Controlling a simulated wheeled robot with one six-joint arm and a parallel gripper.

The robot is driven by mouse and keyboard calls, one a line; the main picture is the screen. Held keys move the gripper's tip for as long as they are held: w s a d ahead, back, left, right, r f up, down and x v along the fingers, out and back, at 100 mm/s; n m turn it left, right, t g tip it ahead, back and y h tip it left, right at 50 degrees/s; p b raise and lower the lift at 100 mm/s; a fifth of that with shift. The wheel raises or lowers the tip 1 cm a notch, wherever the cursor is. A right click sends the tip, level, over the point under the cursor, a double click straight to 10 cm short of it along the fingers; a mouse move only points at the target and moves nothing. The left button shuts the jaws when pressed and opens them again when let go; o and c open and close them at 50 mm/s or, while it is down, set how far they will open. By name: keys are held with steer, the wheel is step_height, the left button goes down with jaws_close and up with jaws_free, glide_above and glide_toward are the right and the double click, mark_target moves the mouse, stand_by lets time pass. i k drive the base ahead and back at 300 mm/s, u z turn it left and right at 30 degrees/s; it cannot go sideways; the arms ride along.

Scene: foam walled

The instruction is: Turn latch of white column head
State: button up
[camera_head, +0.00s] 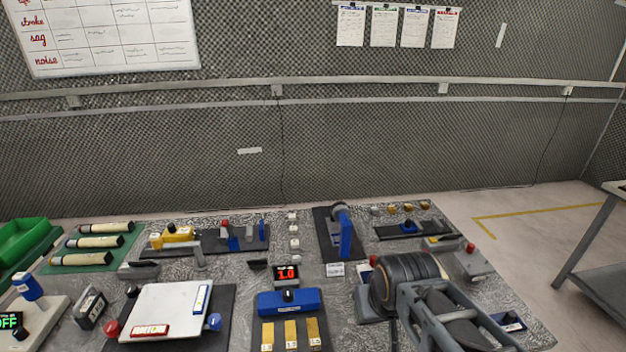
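I cannot single out with certainty a white column head or its latch. At the lower left edge a white base carries a short post with a blue cap (27,285). Towards the back of the table stands a blue upright stand (346,235) with a dark round part on top. My grey arm rises over the front right of the table and hides what lies behind it. The fingers of my gripper cannot be made out.
The patterned table (240,280) is crowded. A white plate device (160,308) with red and blue knobs, a blue block (289,302) with brass plates, a red display (286,274) and a green mat (95,250) with several cylinders are on it. A green bin (25,240) is left.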

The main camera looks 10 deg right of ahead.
mark_target(373, 258)
steer(key=u, duration=0.1)
steer(key=k, duration=0.85)
steer(key=z, duration=1.05)
steer(key=i, duration=0.55)
steer(key=u, duration=0.95)
